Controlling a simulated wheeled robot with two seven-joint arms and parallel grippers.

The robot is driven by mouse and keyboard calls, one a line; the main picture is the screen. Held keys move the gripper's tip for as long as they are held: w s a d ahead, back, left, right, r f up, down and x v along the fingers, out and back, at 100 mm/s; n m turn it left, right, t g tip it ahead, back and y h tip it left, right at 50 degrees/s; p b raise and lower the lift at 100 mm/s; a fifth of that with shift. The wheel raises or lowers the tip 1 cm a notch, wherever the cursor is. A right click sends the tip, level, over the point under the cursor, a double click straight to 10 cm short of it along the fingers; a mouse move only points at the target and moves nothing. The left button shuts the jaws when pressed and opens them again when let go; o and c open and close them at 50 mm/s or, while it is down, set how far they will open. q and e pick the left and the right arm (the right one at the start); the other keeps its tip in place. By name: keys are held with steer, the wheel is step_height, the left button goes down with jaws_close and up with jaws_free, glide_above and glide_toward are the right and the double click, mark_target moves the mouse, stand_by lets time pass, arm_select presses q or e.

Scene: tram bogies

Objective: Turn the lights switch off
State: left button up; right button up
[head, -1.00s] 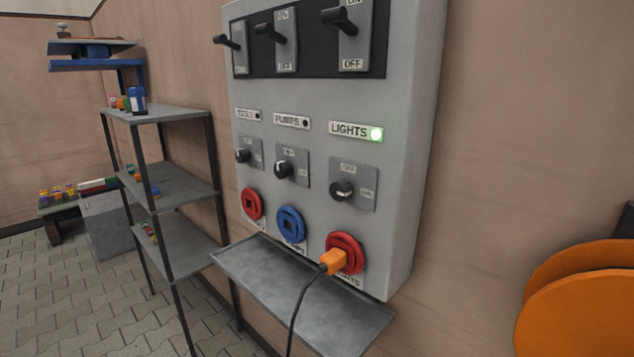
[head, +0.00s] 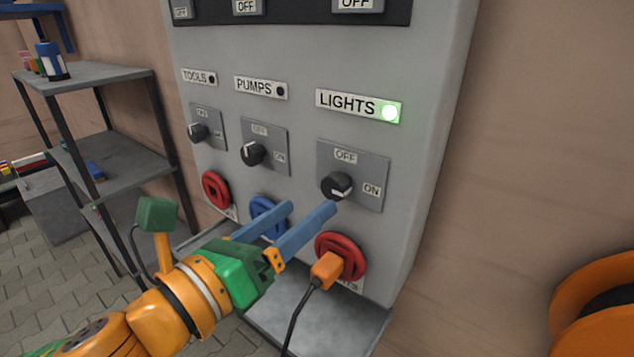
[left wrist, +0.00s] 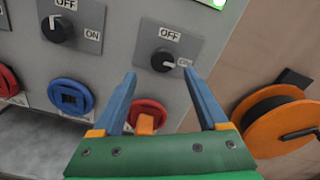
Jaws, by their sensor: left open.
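The LIGHTS switch is a black rotary knob (head: 337,186) on a grey plate marked OFF above and ON at right. Its white mark points toward ON. The green lamp (head: 390,112) beside the LIGHTS label is lit. My left gripper (head: 311,206) is open and empty, its blue fingers reaching toward the panel just below the knob. In the left wrist view the knob (left wrist: 163,60) shows ahead, between and beyond the fingertips; I see no contact. My right gripper is not in view.
An orange plug (head: 326,270) with a black cable sits in the red socket (head: 350,249) under the knob. The PUMPS knob (head: 252,153) and a blue socket (head: 262,212) are to the left. A grey ledge (head: 300,318) juts out below. An orange reel (head: 600,310) stands at right.

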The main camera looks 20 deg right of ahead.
mark_target(331, 189)
arm_select(q)
steer(key=x, duration=0.2)
steer(key=p+x, duration=0.1)
steer(key=x, duration=0.1)
steer(key=p+x, duration=0.1)
steer(key=x, duration=0.1)
steer(key=shift+s+d+r, duration=0.15)
steer(key=shift+s+r, duration=0.1)
steer(key=shift+w+d+f, duration=0.2)
steer(key=shift+w+d, duration=0.1)
steer(key=shift+w, duration=0.05)
steer(key=shift+a, duration=0.1)
steer(key=shift+c, duration=0.2)
jaws_close()
